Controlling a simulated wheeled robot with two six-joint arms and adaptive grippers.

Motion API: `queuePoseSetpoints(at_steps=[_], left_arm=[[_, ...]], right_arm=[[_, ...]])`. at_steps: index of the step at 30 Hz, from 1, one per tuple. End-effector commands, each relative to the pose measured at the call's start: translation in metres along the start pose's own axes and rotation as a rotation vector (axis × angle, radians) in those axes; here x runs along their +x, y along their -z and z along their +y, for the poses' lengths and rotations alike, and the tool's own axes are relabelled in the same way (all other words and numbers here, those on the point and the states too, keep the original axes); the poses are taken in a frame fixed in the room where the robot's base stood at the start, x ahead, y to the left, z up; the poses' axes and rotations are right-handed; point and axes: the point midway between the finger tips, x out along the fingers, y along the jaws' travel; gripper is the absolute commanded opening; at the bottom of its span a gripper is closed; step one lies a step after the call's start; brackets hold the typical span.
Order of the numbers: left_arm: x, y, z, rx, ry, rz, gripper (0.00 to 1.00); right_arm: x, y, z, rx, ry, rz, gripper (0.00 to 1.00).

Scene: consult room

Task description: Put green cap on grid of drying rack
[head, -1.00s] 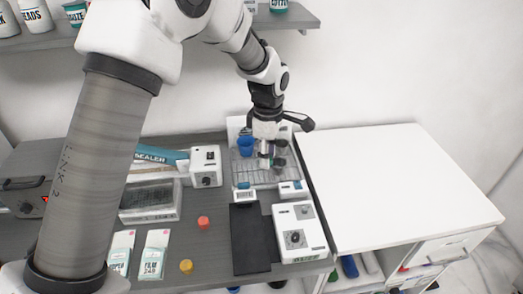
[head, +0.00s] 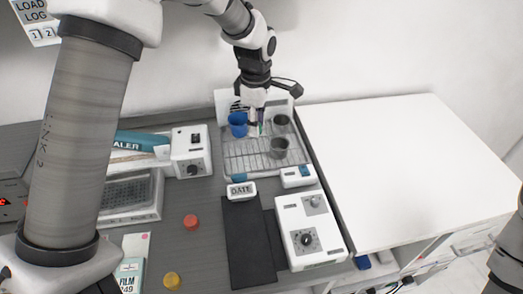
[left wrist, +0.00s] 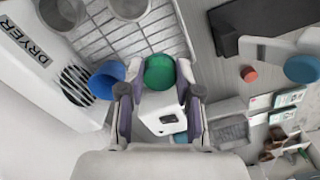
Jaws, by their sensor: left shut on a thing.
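My left gripper (head: 258,124) is shut on the green cap (head: 262,129), over the back part of the drying rack. In the left wrist view the green cap (left wrist: 160,72) shows between the fingertips of the left gripper (left wrist: 160,98). The drying rack's wire grid (head: 245,157) lies below. I cannot tell whether the cap touches the grid. A blue cup (head: 238,123) stands on the rack just left of the gripper. Two grey cups, one at the back (head: 281,122) and one nearer (head: 279,147), stand to the right. My right gripper is not in view.
A white dryer (left wrist: 50,75) stands behind the rack. A DATE block (head: 241,191), a small white device (head: 297,176) and a dark mat (head: 250,240) are in front. A red cap (head: 191,222) and a yellow cap (head: 172,281) lie left. The front left grid is bare.

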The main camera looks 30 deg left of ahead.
Motion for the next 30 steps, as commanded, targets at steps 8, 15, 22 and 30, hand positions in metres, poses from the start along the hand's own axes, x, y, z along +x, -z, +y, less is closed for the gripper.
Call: queuePoseSetpoints(at_steps=[8,15,22,30], left_arm=[[0.049,0.0,-0.001,0.0,0.005,0.001,0.15],[0.086,0.0,-0.001,0.0,0.003,0.0,0.15],[0.108,0.0,0.0,0.0,0.0,0.0,0.15],[0.111,0.0,0.0,0.0,0.0,0.0,0.41]], right_arm=[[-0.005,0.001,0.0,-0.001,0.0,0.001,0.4],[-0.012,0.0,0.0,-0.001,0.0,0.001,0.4],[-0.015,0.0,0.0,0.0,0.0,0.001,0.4],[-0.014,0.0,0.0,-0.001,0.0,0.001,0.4]])
